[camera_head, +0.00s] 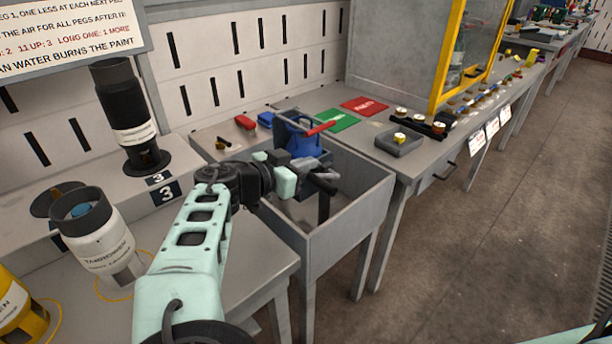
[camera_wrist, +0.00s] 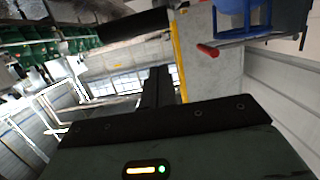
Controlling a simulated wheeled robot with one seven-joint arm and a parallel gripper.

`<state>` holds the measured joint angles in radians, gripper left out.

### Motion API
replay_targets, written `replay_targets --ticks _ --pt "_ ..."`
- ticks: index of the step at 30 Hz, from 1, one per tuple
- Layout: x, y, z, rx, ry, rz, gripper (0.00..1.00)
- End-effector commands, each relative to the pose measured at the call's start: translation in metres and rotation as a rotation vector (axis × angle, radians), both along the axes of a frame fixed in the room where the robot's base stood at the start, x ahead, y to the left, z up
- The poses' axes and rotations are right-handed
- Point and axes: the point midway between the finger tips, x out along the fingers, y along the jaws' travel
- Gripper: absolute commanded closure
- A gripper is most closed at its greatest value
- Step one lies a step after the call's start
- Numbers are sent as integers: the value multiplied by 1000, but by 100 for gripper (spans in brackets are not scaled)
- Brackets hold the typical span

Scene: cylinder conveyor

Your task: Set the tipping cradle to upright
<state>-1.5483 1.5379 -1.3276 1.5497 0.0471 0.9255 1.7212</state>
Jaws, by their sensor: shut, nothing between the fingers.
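The tipping cradle (camera_head: 300,138) is a blue body in a dark frame at the far end of a grey sink-like bin, with a red-ended bar (camera_head: 321,128) reaching right. In the wrist view the blue body (camera_wrist: 238,14) is cut off at the top right, with the red bar end (camera_wrist: 208,50) below it. I cannot tell its exact tilt. My gripper (camera_head: 323,190) is over the bin, nearer to me than the cradle and apart from the bar. Its dark fingers (camera_wrist: 158,78) are shut and empty. My wrist hides part of the cradle's lower side.
The bin's grey walls (camera_head: 345,215) surround the space below my gripper. A black cylinder (camera_head: 123,105) and a white cylinder (camera_head: 95,235) stand left. Green (camera_head: 333,121) and red (camera_head: 364,105) mats and a grey tray (camera_head: 399,143) lie on the bench beyond. Open floor is at right.

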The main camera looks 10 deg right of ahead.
Motion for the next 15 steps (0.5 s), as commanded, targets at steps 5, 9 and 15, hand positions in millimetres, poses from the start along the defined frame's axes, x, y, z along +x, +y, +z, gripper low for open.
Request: replay_targets --ticks 5,9,15 --pt "-22 31 -8 0 -2 2 100" --pt "-36 49 -11 -1 -2 0 100" --pt "-46 63 -11 -2 -2 -4 100"
